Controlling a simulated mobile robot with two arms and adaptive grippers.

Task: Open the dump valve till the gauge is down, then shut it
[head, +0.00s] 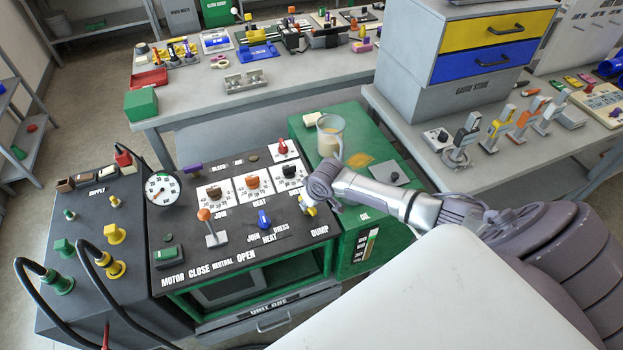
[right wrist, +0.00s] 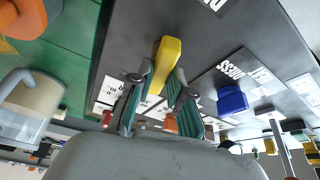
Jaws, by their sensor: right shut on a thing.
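The dump valve's yellow handle (head: 309,210) is at the right edge of the dark control panel, above the printed word DUMP. It shows large in the right wrist view (right wrist: 167,60). My right gripper (head: 314,201) is shut on this handle, with one finger on each side in the right wrist view (right wrist: 163,82). The gripper partly hides the handle in the head view. The round white gauge (head: 162,188) stands at the panel's upper left; its dark needle is too small to read surely. My left gripper is not in view.
Left of the handle are a blue knob (head: 264,219) and an orange-topped lever (head: 205,216). A clear jug (head: 330,135) stands on the green cabinet beside the panel, close to my right arm. Black hoses run at the left.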

